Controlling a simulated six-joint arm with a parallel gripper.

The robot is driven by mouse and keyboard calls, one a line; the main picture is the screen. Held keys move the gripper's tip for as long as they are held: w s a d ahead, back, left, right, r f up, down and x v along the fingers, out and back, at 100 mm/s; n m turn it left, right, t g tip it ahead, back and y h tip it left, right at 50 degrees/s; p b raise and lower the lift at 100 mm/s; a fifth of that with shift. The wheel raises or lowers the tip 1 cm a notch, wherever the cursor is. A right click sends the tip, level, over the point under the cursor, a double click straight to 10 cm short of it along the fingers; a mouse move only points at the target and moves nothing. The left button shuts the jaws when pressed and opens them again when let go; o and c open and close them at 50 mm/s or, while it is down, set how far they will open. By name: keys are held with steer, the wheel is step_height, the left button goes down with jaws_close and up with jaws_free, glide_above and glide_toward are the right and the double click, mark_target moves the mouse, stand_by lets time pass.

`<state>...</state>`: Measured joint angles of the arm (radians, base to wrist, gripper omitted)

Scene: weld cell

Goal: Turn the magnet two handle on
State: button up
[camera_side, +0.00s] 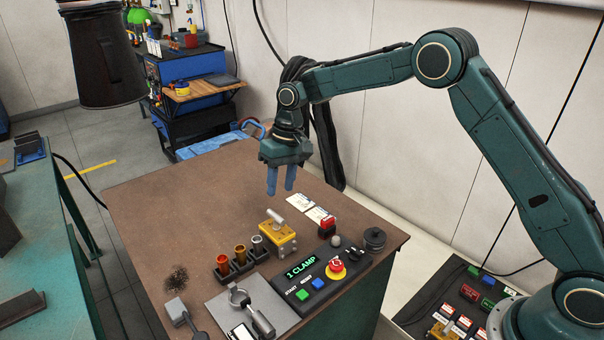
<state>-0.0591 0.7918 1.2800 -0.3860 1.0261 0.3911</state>
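A yellow block (279,240) with a pale grey lever handle (276,217) on top stands on the brown table, and it looks like a switchable magnet. No label telling magnet one from magnet two is readable. The handle slants up to the left. My gripper (281,191) hangs above the table with its blue fingers pointing down. It is above and behind the yellow block, apart from it. The fingers have a gap between them and hold nothing. Other yellow pieces (440,328) show at the bottom right, partly cut off, and I cannot tell what they are.
A control box (318,278) reads "1 CLAMP" and has a red stop button (336,268). Small cups in a rack (237,264), a red-topped block (327,226), cards (300,201) and a grey plate (226,302) surround the block. The brown table's (170,200) back left is clear.

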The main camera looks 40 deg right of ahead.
mark_target(276, 221)
steer(key=f, duration=0.2)
steer(key=a+f, duration=0.1)
steer(key=f, duration=0.4)
steer(key=shift+a+f, duration=0.1)
steer(key=shift+a, duration=0.15)
jaws_close()
